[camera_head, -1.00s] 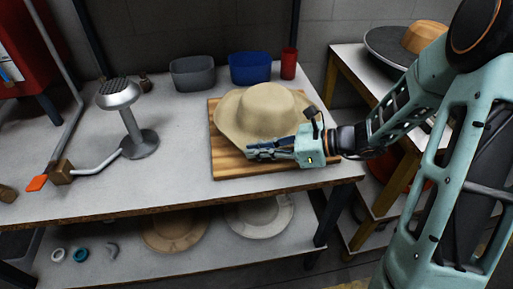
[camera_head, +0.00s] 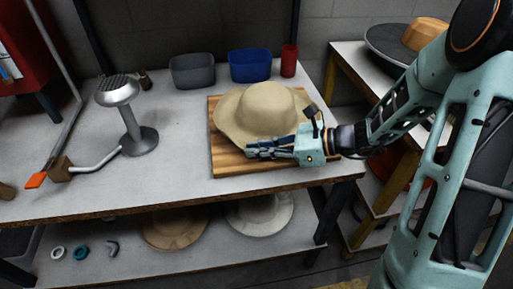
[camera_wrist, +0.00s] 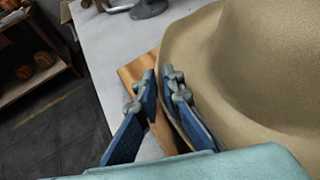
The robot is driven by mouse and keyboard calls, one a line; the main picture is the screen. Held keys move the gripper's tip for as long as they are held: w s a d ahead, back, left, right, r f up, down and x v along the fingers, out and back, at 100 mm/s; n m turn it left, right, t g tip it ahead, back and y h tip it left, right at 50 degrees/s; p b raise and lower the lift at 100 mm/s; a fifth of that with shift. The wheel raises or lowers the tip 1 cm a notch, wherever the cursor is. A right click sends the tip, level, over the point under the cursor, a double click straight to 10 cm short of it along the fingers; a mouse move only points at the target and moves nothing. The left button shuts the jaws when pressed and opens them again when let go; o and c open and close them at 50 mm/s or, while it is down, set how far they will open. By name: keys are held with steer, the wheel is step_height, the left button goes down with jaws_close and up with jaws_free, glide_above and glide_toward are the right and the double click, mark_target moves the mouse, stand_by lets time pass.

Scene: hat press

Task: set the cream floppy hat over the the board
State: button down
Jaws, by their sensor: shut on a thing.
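The cream floppy hat (camera_head: 262,108) sits crown up over the wooden board (camera_head: 228,165), covering most of it. The board's left and front edges show. My gripper (camera_head: 250,151) is low at the hat's front right brim, over the front of the board, and is shut on the brim. In the wrist view, the fingers (camera_wrist: 163,88) are close together at the brim edge, with the hat (camera_wrist: 250,75) to their right and a strip of the board (camera_wrist: 138,70) behind them. The pinched part of the brim is mostly hidden, and I cannot tell whether the hat's underside touches the board.
A grey bin (camera_head: 193,72), a blue bin (camera_head: 250,66) and a red cup (camera_head: 289,60) stand behind the board. A metal press stand (camera_head: 132,110) with an orange-tipped lever (camera_head: 36,180) is at left. The table is clear between stand and board. More hats (camera_head: 259,213) lie below.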

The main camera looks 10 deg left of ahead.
steer(key=shift+f, duration=0.25)
steer(key=c, duration=2)
jaws_free()
steer(key=v, duration=1.2)
